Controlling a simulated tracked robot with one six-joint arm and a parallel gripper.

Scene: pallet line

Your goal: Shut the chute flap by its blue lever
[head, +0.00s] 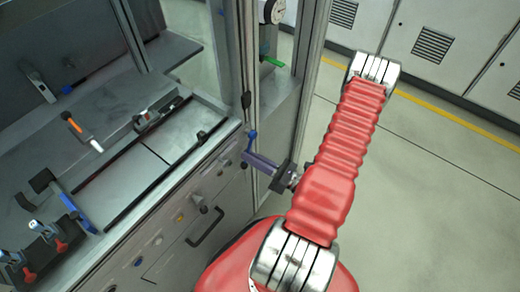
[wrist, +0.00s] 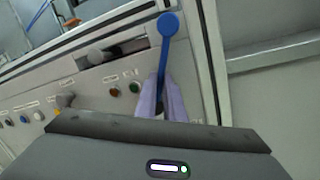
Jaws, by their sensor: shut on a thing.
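The blue lever (wrist: 168,28) has a round knob on top and a thin stem, and stands by the right edge of the machine's front panel. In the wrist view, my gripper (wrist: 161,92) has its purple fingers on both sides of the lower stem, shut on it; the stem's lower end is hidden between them. In the head view, my gripper (head: 250,158) reaches left to the panel and the lever (head: 252,137) sticks up at its fingertips. A dark slot (wrist: 112,52) opens in the panel left of the lever; I cannot tell whether the flap belongs to it.
A metal frame post (head: 242,60) rises just behind the lever. The panel (wrist: 85,95) carries several small buttons and a dark handle (head: 205,227). The bench top (head: 185,135) holds clamps and an orange-handled tool (head: 72,125). The floor (head: 430,200) at right is clear.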

